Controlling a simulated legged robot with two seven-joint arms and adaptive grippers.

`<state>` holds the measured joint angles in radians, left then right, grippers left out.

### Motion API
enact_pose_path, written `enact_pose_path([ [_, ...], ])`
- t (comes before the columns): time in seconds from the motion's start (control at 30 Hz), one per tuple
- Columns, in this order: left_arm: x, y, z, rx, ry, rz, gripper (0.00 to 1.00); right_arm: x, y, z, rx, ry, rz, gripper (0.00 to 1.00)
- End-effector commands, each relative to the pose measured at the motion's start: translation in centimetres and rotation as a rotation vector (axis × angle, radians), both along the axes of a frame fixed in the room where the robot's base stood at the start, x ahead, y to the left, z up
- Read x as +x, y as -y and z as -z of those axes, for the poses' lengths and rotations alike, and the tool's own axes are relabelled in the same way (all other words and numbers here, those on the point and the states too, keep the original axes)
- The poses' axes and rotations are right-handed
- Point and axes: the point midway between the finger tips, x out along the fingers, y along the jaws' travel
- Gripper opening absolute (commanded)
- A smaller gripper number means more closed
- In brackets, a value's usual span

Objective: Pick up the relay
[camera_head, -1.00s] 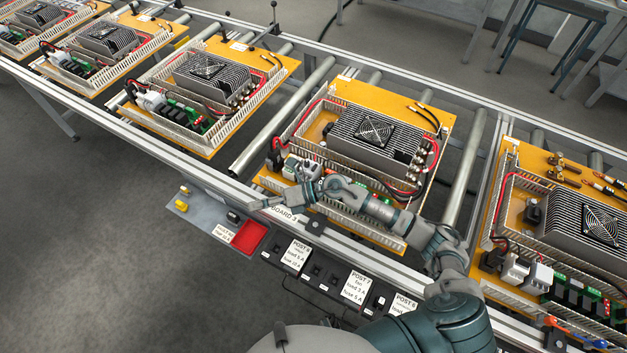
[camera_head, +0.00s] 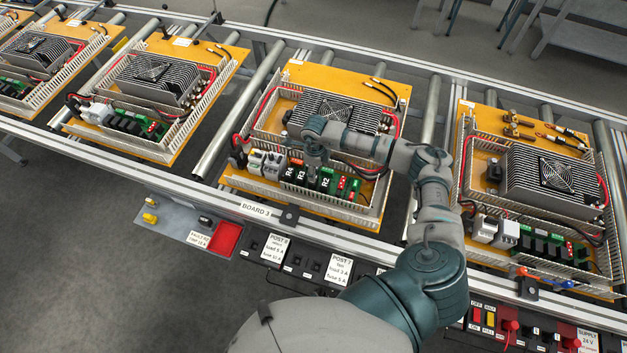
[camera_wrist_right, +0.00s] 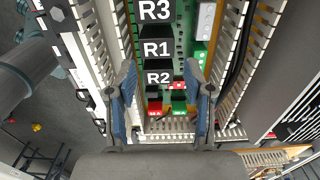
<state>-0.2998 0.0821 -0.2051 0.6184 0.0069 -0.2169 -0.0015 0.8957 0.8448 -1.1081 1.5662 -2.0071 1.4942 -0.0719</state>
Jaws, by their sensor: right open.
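Several black relays labelled in white stand in a row on the green strip of the middle board in the head view: R4 (camera_head: 288,172), R3 (camera_head: 300,174) and R2 (camera_head: 326,182) can be read. The wrist view shows R3 (camera_wrist_right: 155,11), R1 (camera_wrist_right: 156,48) and R2 (camera_wrist_right: 159,78). My right gripper (camera_head: 313,166) points down over this row, and partly hides R1 in the head view. In the wrist view its open fingers (camera_wrist_right: 160,72) lie on either side of the row near R1 and R2, with nothing held. The height gap cannot be told. My left gripper is out of view.
Slotted white duct walls (camera_wrist_right: 97,60) flank the relays. A finned heatsink with a fan (camera_head: 335,112) stands behind them. A red tray (camera_head: 226,238) and labelled posts (camera_head: 274,249) line the front rail. Another board (camera_head: 484,180) stands to the right.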

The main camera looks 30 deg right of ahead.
Motion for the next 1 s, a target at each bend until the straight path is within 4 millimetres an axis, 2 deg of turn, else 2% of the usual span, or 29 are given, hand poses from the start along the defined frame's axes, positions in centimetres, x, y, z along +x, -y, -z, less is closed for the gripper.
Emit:
enact_pose_path([
  [0.27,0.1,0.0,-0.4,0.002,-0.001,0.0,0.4,0.0,-0.1,2.5,0.003,-0.003,0.0,0.52],
  [0.5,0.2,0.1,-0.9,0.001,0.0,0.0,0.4,0.2,-0.4,6.2,0.003,-0.001,0.001,0.52],
  [0.6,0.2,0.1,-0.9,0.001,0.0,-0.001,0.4,0.2,-0.4,6.9,0.003,0.0,0.0,0.52],
  [0.8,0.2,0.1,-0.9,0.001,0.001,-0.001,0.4,0.2,-0.4,6.9,0.003,0.0,0.0,0.52],
  [0.83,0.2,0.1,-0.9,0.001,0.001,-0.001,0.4,0.2,-0.4,6.9,0.003,0.0,0.0,0.5],
  [0.97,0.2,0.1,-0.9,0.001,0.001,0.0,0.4,0.2,-0.4,6.9,0.003,0.0,0.0,0.17],
  [1.0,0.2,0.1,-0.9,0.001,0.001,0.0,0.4,0.2,-0.4,6.9,0.003,0.0,0.0,0.16],
])
